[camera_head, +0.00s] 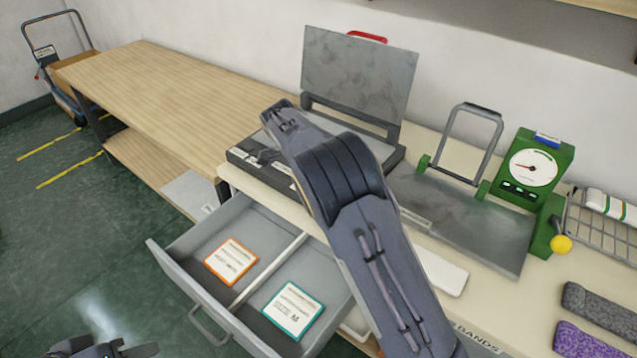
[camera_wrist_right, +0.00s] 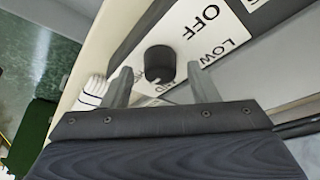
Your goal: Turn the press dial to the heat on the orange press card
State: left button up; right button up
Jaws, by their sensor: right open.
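The press (camera_head: 358,75) stands with its grey lid raised. In the right wrist view its black dial (camera_wrist_right: 160,63) sits on a white label with OFF and LOW readable; other words are partly hidden. My right gripper (camera_wrist_right: 163,88) is open, with one finger on each side of the dial; I cannot tell whether they touch it. In the head view my right gripper (camera_head: 264,157) is at the press front and the dial is not distinguishable. The orange press card (camera_head: 231,261) lies in the open drawer, its print too small to read. My left gripper (camera_head: 105,350) is cut off at the bottom edge.
The open drawer (camera_head: 187,282) juts out below the press and also holds a teal-edged card (camera_head: 292,310). A green gauge device (camera_head: 540,172) stands to the right, with grey and purple knitted pieces (camera_head: 585,341) nearby. The wooden bench (camera_head: 165,95) at left is clear.

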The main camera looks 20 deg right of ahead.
jog(key=v, duration=0.7)
jog(key=shift+r, duration=0.35)
jog(key=shift+a, duration=0.15)
jog(key=s+d+r+n+t+y, duration=0.1)
jog(key=s+d+r+n+y, duration=0.1)
jog(key=s+d+n+y, duration=0.35)
jog(key=s+d+r+n+t+y, duration=0.1)
jog(key=s+d+r+n+y, duration=0.15)
jog(key=s+d, duration=0.55)
jog(key=s+a+f+n+t, duration=0.1)
jog(key=s+n, duration=0.4)
jog(key=s, duration=0.6)
jog(key=s+a+f+n+t, duration=0.2)
jog(key=s+a+n, duration=0.3)
jog(key=s, duration=0.6)
jog(key=shift+s+f+t, duration=0.3)
jog(key=shift+t, duration=0.4)
